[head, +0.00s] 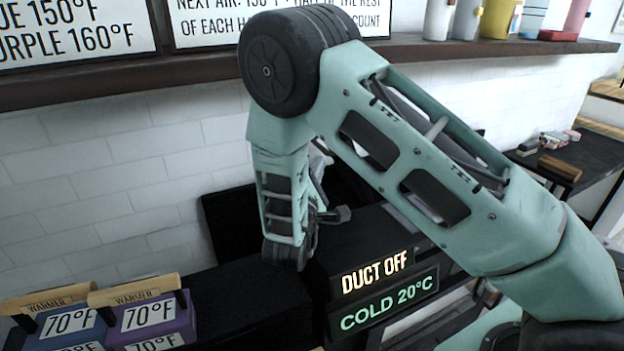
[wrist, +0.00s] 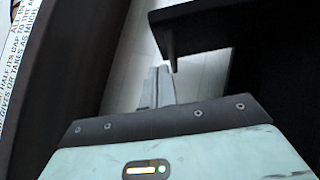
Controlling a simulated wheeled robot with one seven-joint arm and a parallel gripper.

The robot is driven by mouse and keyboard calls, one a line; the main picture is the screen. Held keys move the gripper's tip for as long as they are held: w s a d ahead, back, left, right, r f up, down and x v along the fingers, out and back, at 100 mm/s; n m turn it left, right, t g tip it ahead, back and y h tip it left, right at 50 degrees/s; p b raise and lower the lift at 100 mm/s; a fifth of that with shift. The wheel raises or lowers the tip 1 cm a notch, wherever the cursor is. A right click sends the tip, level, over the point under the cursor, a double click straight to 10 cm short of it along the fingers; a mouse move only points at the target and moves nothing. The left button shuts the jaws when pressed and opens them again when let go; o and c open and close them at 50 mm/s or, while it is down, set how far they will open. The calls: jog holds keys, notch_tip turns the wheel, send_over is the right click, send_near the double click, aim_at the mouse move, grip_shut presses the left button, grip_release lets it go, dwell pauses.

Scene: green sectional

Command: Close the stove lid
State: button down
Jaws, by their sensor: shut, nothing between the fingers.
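The stove is a black box whose front carries the lit signs "DUCT OFF" and "COLD 20°C" (head: 385,290) in the head view. A dark upright panel (head: 228,222), which looks like the raised stove lid, stands behind it near the wall, largely hidden by my arm. My gripper (head: 340,214) is just in front of this panel, above the stove, and partly hidden by my arm. In the wrist view my gripper's grey fingers (wrist: 158,86) are together and empty. A black edge with a downward prong (wrist: 195,38) lies just beyond them; I cannot tell whether they touch.
Blue and purple warmer boxes (head: 150,322) with wooden handles stand at the lower left. A brown shelf (head: 120,82) with signs and bottles runs above along the white tiled wall. A dark side table (head: 585,160) stands at the right.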

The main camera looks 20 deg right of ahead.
aim_at(335, 152)
jog(key=d, duration=0.1)
jog(key=w+d+r, duration=0.1)
jog(key=d+p, duration=0.1)
jog(key=shift+w+d+r, duration=0.15)
jog(key=shift+d+r, duration=0.2)
jog(key=shift+r, duration=0.05)
jog(key=shift+d+r, duration=0.15)
jog(key=shift+d, duration=0.45)
jog(key=shift+r, duration=0.1)
